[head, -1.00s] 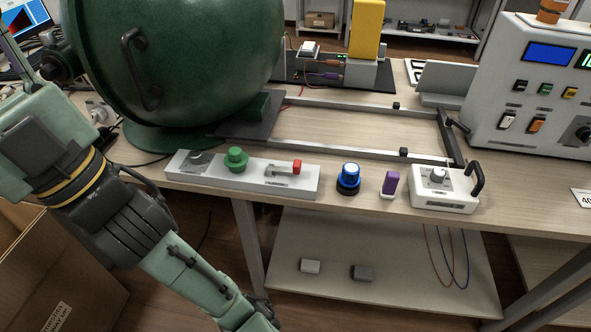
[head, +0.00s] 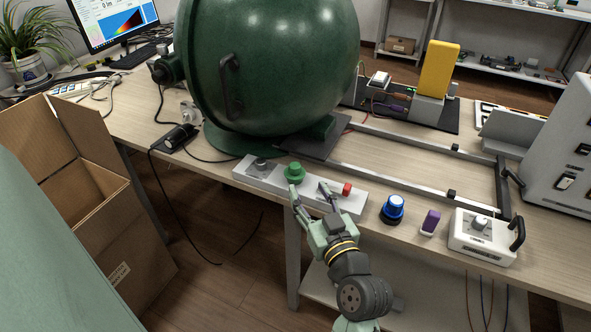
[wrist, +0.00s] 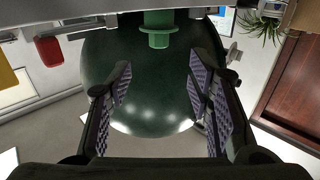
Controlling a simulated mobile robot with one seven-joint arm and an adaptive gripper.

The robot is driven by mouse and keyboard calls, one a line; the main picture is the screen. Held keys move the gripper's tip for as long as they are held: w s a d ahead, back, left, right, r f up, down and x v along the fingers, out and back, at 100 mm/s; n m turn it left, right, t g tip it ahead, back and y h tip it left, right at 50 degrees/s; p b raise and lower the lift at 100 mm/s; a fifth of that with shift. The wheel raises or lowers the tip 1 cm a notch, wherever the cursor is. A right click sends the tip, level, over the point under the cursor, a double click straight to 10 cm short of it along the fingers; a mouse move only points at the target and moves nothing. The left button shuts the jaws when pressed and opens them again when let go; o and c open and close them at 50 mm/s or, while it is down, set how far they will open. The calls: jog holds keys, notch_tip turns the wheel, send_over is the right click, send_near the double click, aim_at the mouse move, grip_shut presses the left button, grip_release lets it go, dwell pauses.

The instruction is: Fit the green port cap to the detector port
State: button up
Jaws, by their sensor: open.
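The green port cap (head: 294,173), a stepped round piece, stands upright on a long white tray (head: 250,178) at the table's front edge. In the wrist view the cap (wrist: 158,32) shows at the top middle, beyond and between the fingers. My gripper (head: 308,191) is open and empty, just in front of the tray by the cap, apart from it as far as I can tell. Both fingers of my gripper (wrist: 158,88) are spread wide in the wrist view. A dark green sphere (head: 290,70) stands behind the tray. A dark fitting (head: 164,70) sticks out on its left; I cannot tell whether it is the detector port.
The tray also holds a grey round piece (head: 262,165) and a red-ended part (head: 347,189). To the right stand a blue knob (head: 393,207), a purple block (head: 431,221) and a white box (head: 478,243) with a black handle. A cardboard box (head: 90,200) stands left of the table.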

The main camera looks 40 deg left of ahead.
aim_at(295, 167)
jog(key=shift+w+a+f+b, duration=0.25)
jog(key=shift+a+f+b, duration=0.2)
jog(key=shift+b, duration=0.8)
jog(key=w+a+b, duration=0.1)
jog(key=a+r+b, duration=0.1)
jog(key=shift+w+a, duration=0.4)
jog(key=p+x, duration=0.2)
jog(key=x, duration=0.3)
jog(key=shift+w+a, duration=0.15)
jog(key=shift+a, duration=0.05)
jog(key=shift+w+a+f, duration=0.1)
jog(key=shift+w+a, duration=0.15)
jog(key=shift+a, duration=0.1)
jog(key=c, duration=0.8)
